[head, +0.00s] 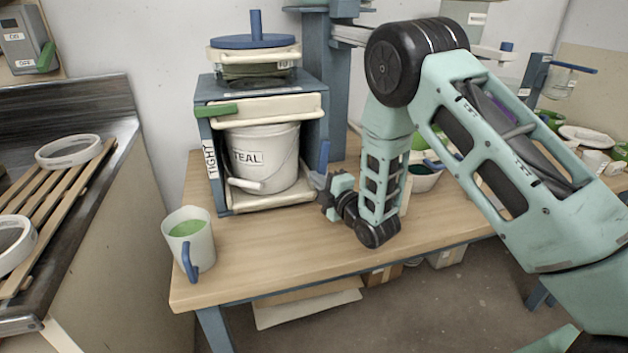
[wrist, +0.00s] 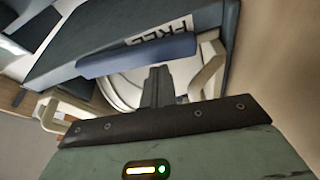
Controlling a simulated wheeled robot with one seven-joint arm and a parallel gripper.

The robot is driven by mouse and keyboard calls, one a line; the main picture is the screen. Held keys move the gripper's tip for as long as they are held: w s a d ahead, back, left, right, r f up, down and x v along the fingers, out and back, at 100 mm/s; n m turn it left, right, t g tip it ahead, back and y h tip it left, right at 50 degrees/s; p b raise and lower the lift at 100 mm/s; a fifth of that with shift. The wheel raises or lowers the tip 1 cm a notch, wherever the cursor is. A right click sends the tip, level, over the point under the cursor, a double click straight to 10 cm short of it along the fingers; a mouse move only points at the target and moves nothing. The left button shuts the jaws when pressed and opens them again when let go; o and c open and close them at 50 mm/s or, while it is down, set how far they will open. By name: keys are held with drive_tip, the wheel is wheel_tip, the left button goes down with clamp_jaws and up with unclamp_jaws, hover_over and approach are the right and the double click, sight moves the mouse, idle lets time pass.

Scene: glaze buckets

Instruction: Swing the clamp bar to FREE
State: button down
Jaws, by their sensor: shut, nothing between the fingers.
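The blue clamp bar (head: 324,158) stands upright at the right post of the blue bucket stand (head: 318,118). In the wrist view the bar (wrist: 137,55) lies alongside the FREE label (wrist: 172,38). The TIGHT label (head: 211,160) is on the stand's left post. My gripper (head: 316,183) is at the stand's lower right front, just below the bar. In the wrist view its fingers (wrist: 158,72) are together and empty, with their tips close to the bar. I cannot tell whether they touch it.
A white bucket marked TEAL (head: 278,150) stands inside the stand, under a cream plate with a green grip (head: 215,110). A mug of green glaze (head: 190,236) stands at the table's front left. Bare tabletop (head: 270,245) lies in front of the stand.

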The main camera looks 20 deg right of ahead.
drive_tip(key=shift+d+f+n+b, duration=0.25)
drive_tip(key=shift+d+n+b, duration=0.25)
drive_tip(key=shift+d+b, duration=0.25)
drive_tip(key=shift+d+n+g, duration=0.25)
drive_tip(key=shift+n+g, duration=0.05)
drive_tip(key=shift+n, duration=0.1)
drive_tip(key=shift+d, duration=0.1)
